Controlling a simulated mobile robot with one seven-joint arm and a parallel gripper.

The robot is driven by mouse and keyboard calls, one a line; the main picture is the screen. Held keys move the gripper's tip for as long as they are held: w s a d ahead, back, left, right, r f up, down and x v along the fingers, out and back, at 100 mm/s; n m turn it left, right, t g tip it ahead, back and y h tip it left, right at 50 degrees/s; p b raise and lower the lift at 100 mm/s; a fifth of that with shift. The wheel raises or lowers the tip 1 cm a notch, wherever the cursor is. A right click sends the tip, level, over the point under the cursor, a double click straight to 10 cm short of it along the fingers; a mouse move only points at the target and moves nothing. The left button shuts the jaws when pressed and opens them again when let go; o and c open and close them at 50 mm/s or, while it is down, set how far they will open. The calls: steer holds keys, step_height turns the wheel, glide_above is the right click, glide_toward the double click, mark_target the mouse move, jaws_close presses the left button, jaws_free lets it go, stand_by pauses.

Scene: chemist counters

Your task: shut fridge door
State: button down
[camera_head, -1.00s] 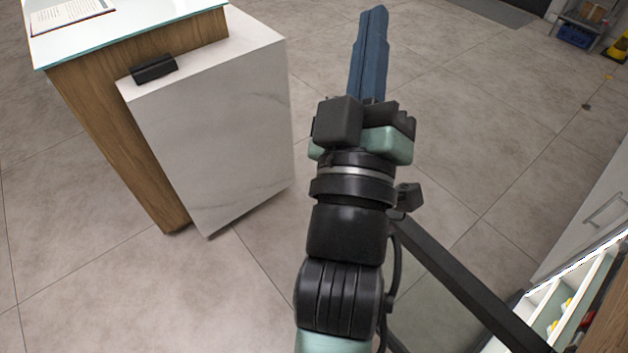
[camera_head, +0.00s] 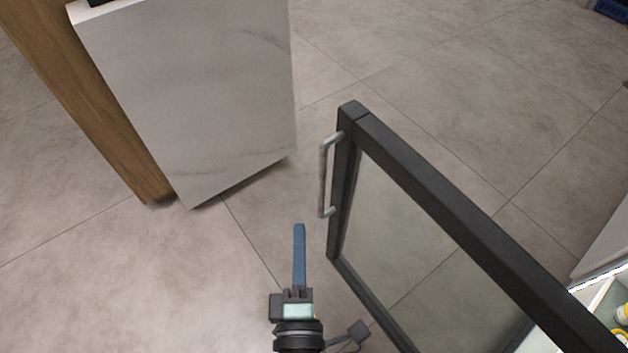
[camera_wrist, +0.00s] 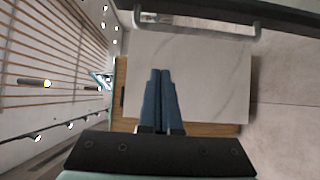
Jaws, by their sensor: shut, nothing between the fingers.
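The fridge door (camera_head: 430,190) has a thick black frame around a glass pane and stands open, reaching out from the right of the head view. Its pale bar handle (camera_head: 323,178) is on the free edge. My gripper (camera_head: 299,226), with blue fingers, is shut and empty, to the left of the door and lower in the picture than the handle. It seems apart from the door. In the wrist view the shut fingers (camera_wrist: 159,72) point toward the counter, and a metal bar (camera_wrist: 195,24), seemingly the handle, crosses the top.
A counter with a white marble-look panel (camera_head: 195,90) and a wooden side (camera_head: 75,95) stands at the upper left. Lit shelf contents (camera_head: 618,315) show at the lower right edge. Tiled floor (camera_head: 450,80) is clear beyond the door.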

steer(key=w+d+b, duration=0.2)
steer(key=w+b, duration=0.1)
steer(key=w, duration=0.8)
steer(key=shift+w+d, duration=0.25)
steer(key=shift+d, duration=0.05)
